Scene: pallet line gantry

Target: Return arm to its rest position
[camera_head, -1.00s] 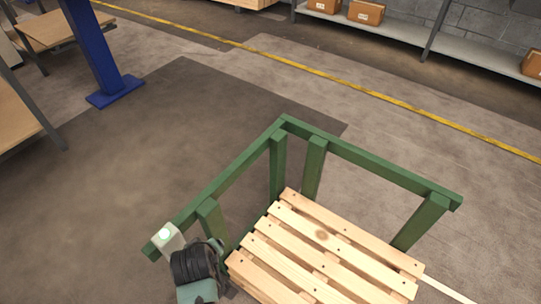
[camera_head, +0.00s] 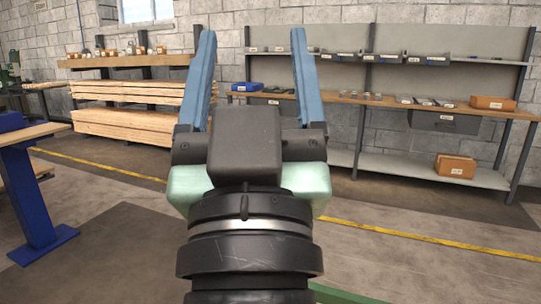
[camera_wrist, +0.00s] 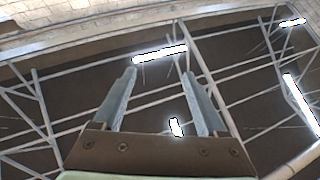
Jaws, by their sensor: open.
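My gripper (camera_head: 250,85) stands upright in the middle of the head view, its two blue fingers spread wide apart and pointing up. Nothing is between them. My dark wrist and pale green gripper body fill the space below the fingers. In the wrist view my gripper (camera_wrist: 160,95) is also open and empty, its fingers pointing toward the ceiling. The head view shows only a small green piece of the frame (camera_head: 340,297) at the bottom edge; the pallet is out of view.
A workbench (camera_head: 395,99) with shelves and boxes stands along the back wall. Stacked timber (camera_head: 130,110) lies on a rack at the left. A blue post (camera_head: 35,195) stands at the left. A yellow floor line (camera_head: 430,243) crosses the floor. Ceiling lamps (camera_wrist: 160,53) and trusses show overhead.

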